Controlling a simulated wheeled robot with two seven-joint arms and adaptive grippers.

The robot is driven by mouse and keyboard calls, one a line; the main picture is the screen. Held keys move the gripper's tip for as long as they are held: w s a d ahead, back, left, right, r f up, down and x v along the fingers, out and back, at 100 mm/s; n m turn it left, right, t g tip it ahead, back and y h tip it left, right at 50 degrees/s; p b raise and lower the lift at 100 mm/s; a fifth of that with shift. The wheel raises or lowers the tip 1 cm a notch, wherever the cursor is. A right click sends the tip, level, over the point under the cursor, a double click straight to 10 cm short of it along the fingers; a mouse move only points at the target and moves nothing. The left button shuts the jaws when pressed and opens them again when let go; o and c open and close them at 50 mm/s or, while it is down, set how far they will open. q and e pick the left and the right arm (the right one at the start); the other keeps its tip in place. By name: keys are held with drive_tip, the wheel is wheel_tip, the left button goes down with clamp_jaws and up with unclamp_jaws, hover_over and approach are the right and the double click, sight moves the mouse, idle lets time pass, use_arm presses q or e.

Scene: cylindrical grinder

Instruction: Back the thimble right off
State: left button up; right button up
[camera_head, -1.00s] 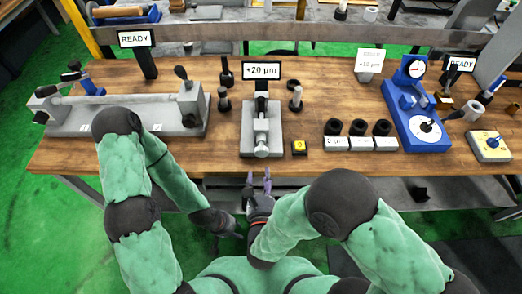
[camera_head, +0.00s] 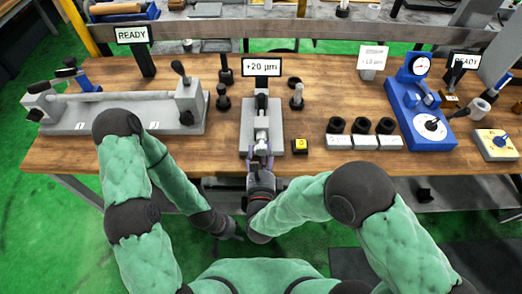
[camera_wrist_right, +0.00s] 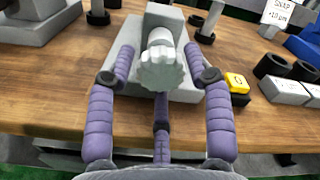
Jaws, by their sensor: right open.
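The thimble (camera_wrist_right: 163,70) is a pale grey knurled knob on the near end of a grey bench gauge (camera_head: 248,118). In the right wrist view it points toward me, between the spread fingers of my right gripper (camera_wrist_right: 160,80). The fingers stand on either side of it, apart from it, with a third finger below. In the head view my right gripper (camera_head: 261,160) is at the front of the gauge. A display (camera_head: 262,67) behind the gauge reads +20 µm. My left gripper (camera_head: 228,232) hangs low in front of the table edge; its fingers are too dark and small to read.
A yellow button (camera_head: 301,145) is just right of the gauge. Several black-topped blocks (camera_head: 360,138) and a blue dial stand (camera_head: 415,115) are further right. A long grey bench fixture (camera_head: 100,115) fills the left. Dark posts stand beside the gauge.

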drive_tip(key=shift+w, duration=0.9)
drive_tip(key=c, duration=0.9)
drive_tip(key=shift+r, duration=0.1)
